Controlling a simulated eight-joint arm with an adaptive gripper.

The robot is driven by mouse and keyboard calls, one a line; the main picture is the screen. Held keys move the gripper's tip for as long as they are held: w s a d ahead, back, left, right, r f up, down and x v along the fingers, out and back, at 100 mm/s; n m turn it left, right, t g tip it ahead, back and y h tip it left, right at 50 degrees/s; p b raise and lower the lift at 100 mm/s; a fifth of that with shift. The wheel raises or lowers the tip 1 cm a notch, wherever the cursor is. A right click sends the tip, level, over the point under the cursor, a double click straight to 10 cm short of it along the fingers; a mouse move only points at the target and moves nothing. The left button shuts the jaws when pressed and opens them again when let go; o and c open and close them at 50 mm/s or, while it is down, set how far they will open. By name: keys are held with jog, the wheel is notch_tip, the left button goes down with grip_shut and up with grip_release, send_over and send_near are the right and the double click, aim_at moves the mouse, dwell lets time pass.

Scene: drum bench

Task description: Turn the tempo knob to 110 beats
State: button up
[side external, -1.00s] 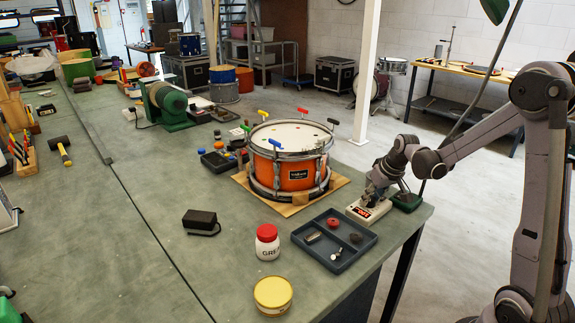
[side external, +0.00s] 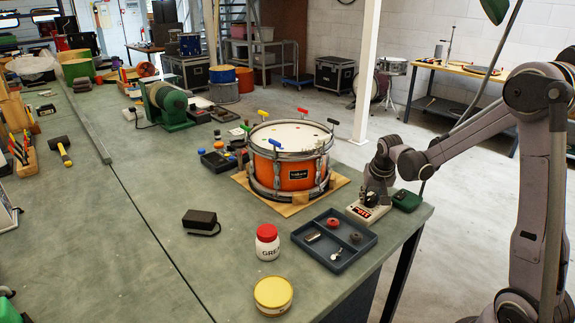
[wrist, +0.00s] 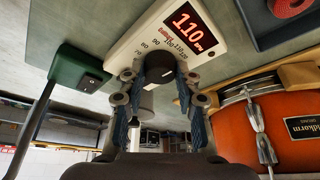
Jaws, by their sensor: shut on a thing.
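The knob's pointer is hard to make out. In the side view the box (side external: 366,213) stands at the bench's right corner, with my gripper (side external: 374,198) over it from above and the knob hidden.
A green box (side external: 406,200) stands close to the right of the tempo box. A dark parts tray (side external: 312,257) lies just to its left in front. An orange snare drum (side external: 291,170) on a wooden board stands behind.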

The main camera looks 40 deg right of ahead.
jog(key=o, duration=0.9)
jog(key=shift+r, duration=0.1)
jog(key=v, duration=1.2)
jog(key=s+a+n+t+y, duration=0.1)
jog(key=s+a+n, duration=0.2)
jog(key=a, duration=0.3)
jog(key=s+a+n+t+y, duration=0.1)
jog(key=s+a+n, duration=0.2)
jog(key=a, duration=0.4)
jog(key=s+a+n+t+y, duration=0.1)
jog(key=s+a+n+t, duration=0.1)
jog(key=a, duration=0.5)
jog(key=shift+s+a+f+n, duration=0.1)
jog(key=shift+s+f+n, duration=0.15)
jog(key=shift+s, duration=0.15)
jog(key=shift+s+f+n, duration=0.15)
jog(key=shift+s+n, duration=0.1)
jog(key=shift+s, duration=0.15)
